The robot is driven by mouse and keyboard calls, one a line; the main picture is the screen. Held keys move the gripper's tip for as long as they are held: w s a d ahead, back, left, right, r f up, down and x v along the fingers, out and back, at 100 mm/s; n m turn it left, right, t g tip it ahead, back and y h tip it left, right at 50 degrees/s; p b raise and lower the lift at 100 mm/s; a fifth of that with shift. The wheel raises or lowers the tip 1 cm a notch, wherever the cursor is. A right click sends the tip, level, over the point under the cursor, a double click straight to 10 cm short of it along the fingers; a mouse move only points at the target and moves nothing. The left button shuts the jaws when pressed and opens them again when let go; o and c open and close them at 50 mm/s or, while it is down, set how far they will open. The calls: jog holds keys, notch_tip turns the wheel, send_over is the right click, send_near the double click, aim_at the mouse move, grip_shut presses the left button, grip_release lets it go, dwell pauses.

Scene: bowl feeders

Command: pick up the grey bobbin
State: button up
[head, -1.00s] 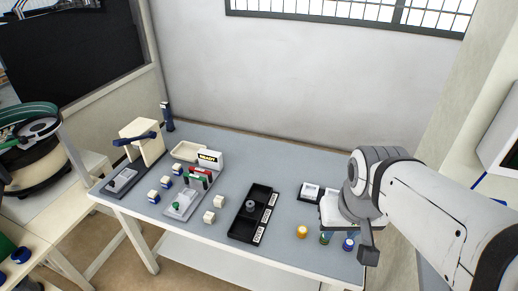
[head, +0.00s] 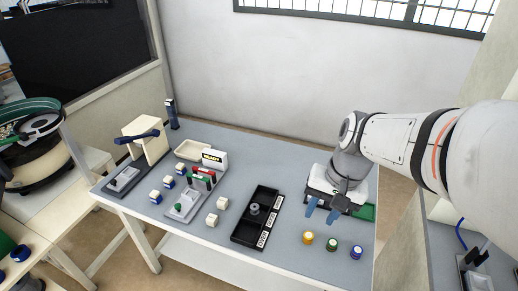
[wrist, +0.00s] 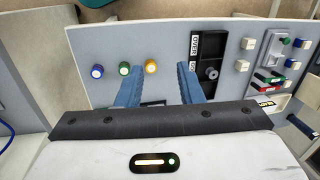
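The grey bobbin (head: 254,208) sits in the black compartment tray (head: 244,233) near the middle of the table. It also shows in the wrist view (wrist: 211,73), just right of my right finger. My gripper (head: 322,212) hangs over the right part of the table, to the right of the tray. Its two blue fingers are apart with nothing between them, as the wrist view shows (wrist: 158,85). The gripper is open and does not touch the bobbin.
A yellow bobbin (head: 308,238), a green bobbin (head: 331,244) and a blue bobbin (head: 356,252) stand at the table's front right.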

jog(key=w+a+f+m+g+y+b, duration=0.1)
jog(key=w+a+f+m+g+y, duration=0.1)
jog(key=w+f+m+y, duration=0.3)
jog(key=w+a+f+m+g+b, duration=0.1)
jog(key=w+a+f, duration=0.25)
jog(key=w, duration=0.35)
jog(key=m+y+b, duration=0.2)
jog(key=m+y, duration=0.4)
jog(key=m, duration=0.1)
send_near(254, 207)
jog(key=shift+s+a, duration=0.25)
jog(key=shift+a, duration=0.95)
jog(key=x, duration=0.2)
jog(key=f+x, duration=0.1)
jog(key=x, duration=0.2)
jog(key=shift+d, duration=0.1)
jog(key=c, duration=0.6)
